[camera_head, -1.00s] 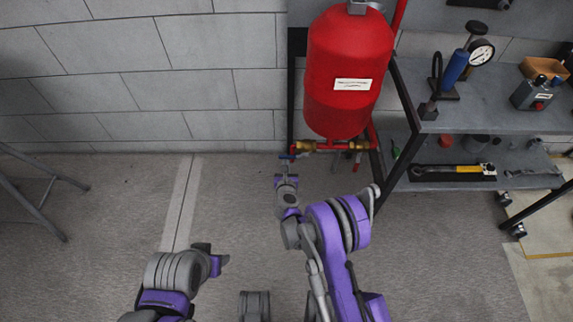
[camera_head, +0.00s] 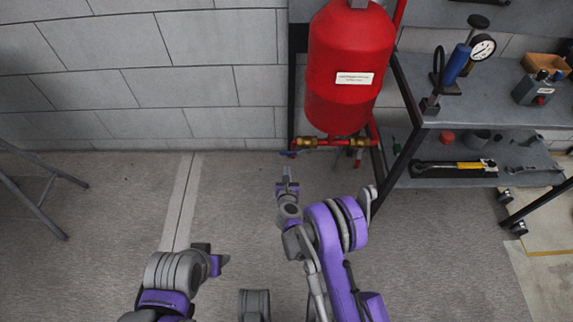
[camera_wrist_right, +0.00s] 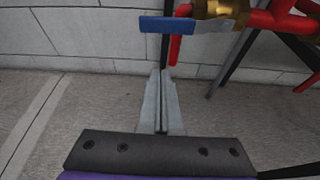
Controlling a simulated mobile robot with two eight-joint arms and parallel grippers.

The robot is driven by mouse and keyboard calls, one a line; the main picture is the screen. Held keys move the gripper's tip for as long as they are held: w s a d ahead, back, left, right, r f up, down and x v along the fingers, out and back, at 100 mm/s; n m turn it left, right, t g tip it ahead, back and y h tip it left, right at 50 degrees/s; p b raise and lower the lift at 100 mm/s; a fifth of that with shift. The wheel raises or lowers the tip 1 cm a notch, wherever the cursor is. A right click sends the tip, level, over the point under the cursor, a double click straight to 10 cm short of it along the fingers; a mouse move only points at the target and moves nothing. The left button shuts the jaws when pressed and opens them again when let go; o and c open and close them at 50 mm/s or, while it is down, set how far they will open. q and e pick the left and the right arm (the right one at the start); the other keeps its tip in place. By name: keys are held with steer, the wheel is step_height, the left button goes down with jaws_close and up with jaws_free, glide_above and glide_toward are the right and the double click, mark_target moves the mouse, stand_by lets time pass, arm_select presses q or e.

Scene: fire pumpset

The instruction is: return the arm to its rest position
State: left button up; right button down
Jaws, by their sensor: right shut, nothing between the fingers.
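My right gripper (camera_head: 287,172) is shut and empty, just below the pipework under the red tank (camera_head: 345,70). In the right wrist view its two grey fingers (camera_wrist_right: 163,75) lie together. A blue valve handle (camera_wrist_right: 166,24) is beyond the fingertips, apart from them. The handle also shows in the head view (camera_head: 288,154), at the left end of the brass and red pipe (camera_head: 325,143). My left arm's end (camera_head: 218,262) is low in the head view; its finger opening cannot be made out.
A grey shelf unit (camera_head: 455,110) stands right of the tank, with a pressure gauge (camera_head: 482,46) and a yellow-handled wrench (camera_head: 470,165). Metal stand legs (camera_head: 40,195) are at the far left. The floor between is clear, against a block wall.

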steer(key=p+v, duration=0.1)
steer(key=v, duration=0.5)
steer(key=shift+s, duration=0.15)
steer(key=shift+r, duration=0.1)
